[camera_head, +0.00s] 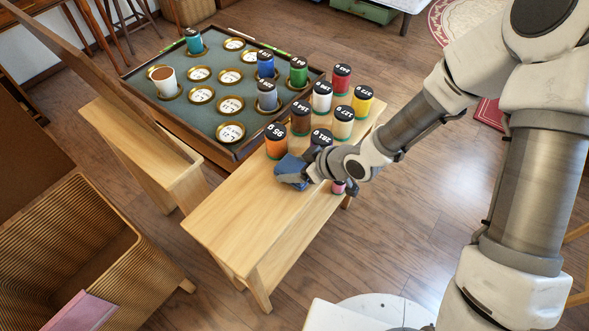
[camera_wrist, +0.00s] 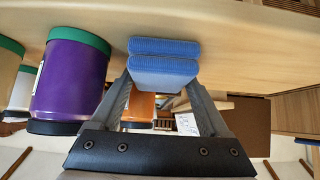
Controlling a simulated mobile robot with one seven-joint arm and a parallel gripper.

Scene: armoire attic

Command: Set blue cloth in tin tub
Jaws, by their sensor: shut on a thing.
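The blue cloth (camera_wrist: 164,66) is folded into a thick pad and sits between the fingers of my gripper (camera_wrist: 165,88) in the wrist view. In the head view, my gripper (camera_head: 303,174) and the blue cloth (camera_head: 290,172) are low over the wooden bench, beside the orange can. I cannot tell whether the cloth still touches the bench top. No container that is plainly a tin tub shows. An open, ribbed, tan bin (camera_head: 135,262) stands at the lower left; I cannot tell its material.
Several numbered cans crowd the far end of the bench (camera_head: 235,215), including an orange can (camera_head: 276,142). A purple can (camera_wrist: 70,80) is close beside my gripper. The bench's near end is clear. A tray table (camera_head: 190,115) with cans stands behind. Pink cloth (camera_head: 82,312) lies at the bin.

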